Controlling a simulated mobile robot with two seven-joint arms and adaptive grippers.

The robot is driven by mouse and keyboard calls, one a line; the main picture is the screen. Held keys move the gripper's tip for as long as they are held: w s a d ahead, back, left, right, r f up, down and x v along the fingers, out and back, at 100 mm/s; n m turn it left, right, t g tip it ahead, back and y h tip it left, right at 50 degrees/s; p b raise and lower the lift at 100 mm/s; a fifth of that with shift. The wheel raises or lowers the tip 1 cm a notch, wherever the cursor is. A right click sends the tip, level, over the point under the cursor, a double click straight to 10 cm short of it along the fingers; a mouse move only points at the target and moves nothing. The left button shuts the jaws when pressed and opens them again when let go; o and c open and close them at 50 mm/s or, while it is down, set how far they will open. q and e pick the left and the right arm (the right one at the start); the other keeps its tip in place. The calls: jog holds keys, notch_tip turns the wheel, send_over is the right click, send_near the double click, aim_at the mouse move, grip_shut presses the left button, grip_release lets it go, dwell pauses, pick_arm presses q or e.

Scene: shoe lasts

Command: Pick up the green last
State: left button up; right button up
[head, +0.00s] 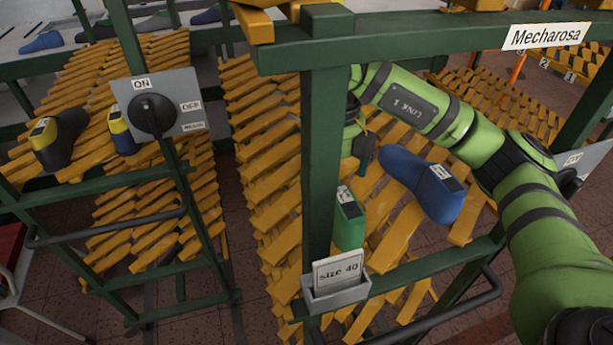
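The green last (350,223) stands on the yellow slatted shelf, just right of the dark green post (324,150), which hides part of it. It has a white label near its top. My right arm comes in from the right and reaches behind the post. My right gripper (364,152) is a dark shape above and beyond the green last, apart from it in the picture. The post and arm partly hide its fingers, so I cannot tell whether it is open. My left gripper is out of view.
A blue last (425,185) lies on the same shelf, right of the green one. A size 40 card holder (336,283) and a dark handle bar (440,312) are at the rack's front. A switch box (158,104) and dark lasts with yellow tops (60,140) are left.

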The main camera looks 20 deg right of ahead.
jog(key=shift+f, duration=0.2)
jog(key=shift+s+d+f+p, duration=0.1)
jog(key=shift+s+f+p, duration=0.15)
jog(key=shift+f+p, duration=0.35)
jog(key=shift+s+f+p, duration=0.2)
jog(key=shift+f+p, duration=0.3)
jog(key=shift+f, duration=0.1)
notch_tip(320, 180, down, 4)
jog(key=shift+w+r+p, duration=0.15)
jog(key=shift+r+p, duration=0.05)
jog(key=shift+p, duration=0.5)
jog(key=shift+w+f, duration=0.1)
jog(key=shift+f, duration=0.1)
jog(key=c, duration=1.7)
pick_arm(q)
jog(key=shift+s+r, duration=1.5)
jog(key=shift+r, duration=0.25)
pick_arm(e)
jog(key=shift+c, duration=0.2)
